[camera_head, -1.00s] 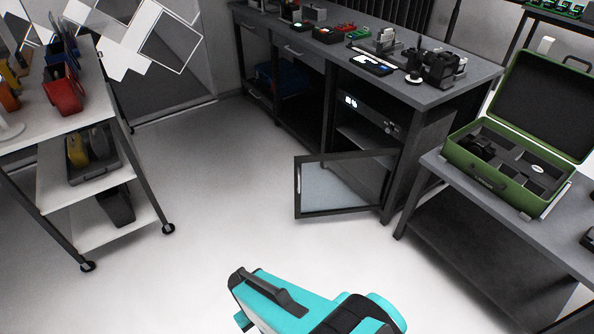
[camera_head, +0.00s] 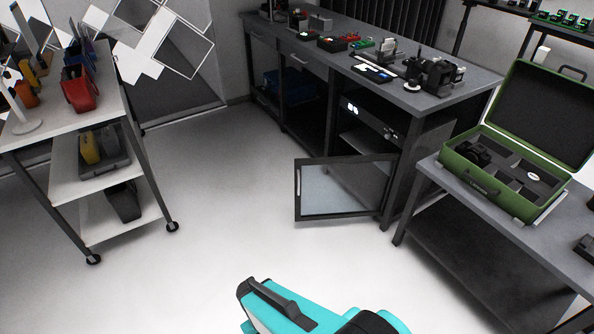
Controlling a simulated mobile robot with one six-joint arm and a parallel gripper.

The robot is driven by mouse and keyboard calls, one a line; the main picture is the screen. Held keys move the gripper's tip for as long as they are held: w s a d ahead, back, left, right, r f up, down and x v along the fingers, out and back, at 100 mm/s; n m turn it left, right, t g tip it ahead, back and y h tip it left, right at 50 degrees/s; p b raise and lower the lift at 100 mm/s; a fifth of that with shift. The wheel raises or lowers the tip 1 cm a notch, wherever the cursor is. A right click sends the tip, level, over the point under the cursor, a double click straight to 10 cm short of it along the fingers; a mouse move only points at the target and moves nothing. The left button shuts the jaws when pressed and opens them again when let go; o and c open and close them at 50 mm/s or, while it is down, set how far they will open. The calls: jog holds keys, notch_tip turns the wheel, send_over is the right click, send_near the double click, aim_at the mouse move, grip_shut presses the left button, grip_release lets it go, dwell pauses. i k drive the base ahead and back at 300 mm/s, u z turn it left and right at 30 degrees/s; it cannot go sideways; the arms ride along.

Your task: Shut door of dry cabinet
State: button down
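The dry cabinet (camera_head: 367,122) is built in under the right end of the long grey workbench, with a lit display on its upper front panel. Its door (camera_head: 345,188), a dark frame around a clear pane, stands wide open, swung out over the floor and hinged at the right. A light handle strip shows on its free left edge. A teal and black part of my arm (camera_head: 300,312) shows at the bottom middle, well apart from the door. My gripper's fingers cannot be made out.
A white wheeled cart (camera_head: 150,215) with bins stands at the left. A grey table (camera_head: 480,205) with an open green case (camera_head: 485,182) stands close to the right of the door. The floor (camera_head: 215,220) between cart and door is clear.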

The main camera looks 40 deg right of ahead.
aim_at(298, 162)
jog(key=z, duration=0.1)
jog(key=i, duration=0.95)
jog(key=u, duration=0.05)
